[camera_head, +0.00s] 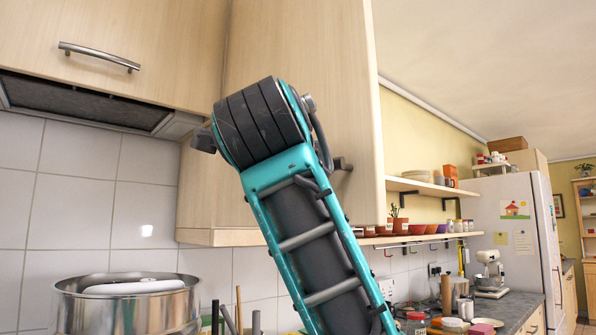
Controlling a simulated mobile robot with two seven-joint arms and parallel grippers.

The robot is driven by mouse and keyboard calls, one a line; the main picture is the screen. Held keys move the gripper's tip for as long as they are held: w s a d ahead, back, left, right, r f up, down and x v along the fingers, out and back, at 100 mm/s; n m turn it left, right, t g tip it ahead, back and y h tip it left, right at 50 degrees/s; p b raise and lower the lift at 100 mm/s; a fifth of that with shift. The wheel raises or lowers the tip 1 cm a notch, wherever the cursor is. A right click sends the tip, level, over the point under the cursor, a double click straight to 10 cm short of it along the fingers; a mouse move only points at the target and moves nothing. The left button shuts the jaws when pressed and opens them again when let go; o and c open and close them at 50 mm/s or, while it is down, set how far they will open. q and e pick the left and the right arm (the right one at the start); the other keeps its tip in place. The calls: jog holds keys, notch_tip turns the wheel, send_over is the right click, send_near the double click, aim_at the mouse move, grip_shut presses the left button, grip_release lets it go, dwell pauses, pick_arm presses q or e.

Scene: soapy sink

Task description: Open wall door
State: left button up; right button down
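The wall cabinet with a pale wood door (300,50) fills the upper middle of the view. Its door looks shut, though my arm covers much of its lower part. A teal and dark arm of mine, seemingly the right one, rises from the bottom and bends in front of this door. Its gripper does not show and may be hidden behind the thick dark joint. A short dark grey stub shows just right of that joint; I cannot tell whether it is the door handle or part of my arm. My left gripper is out of view.
A hood cabinet (130,35) with a curved bar handle (98,56) is at the upper left. A large steel pot (125,308) stands below. Open shelves (430,187) with pots and bowls and a white fridge (505,235) are to the right.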

dwell(0.4)
jog(key=c, duration=1.1)
grip_release()
jog(key=s, duration=0.2)
jog(key=s+a+b, duration=0.1)
jog(key=s, duration=0.4)
jog(key=shift+s+a, duration=0.25)
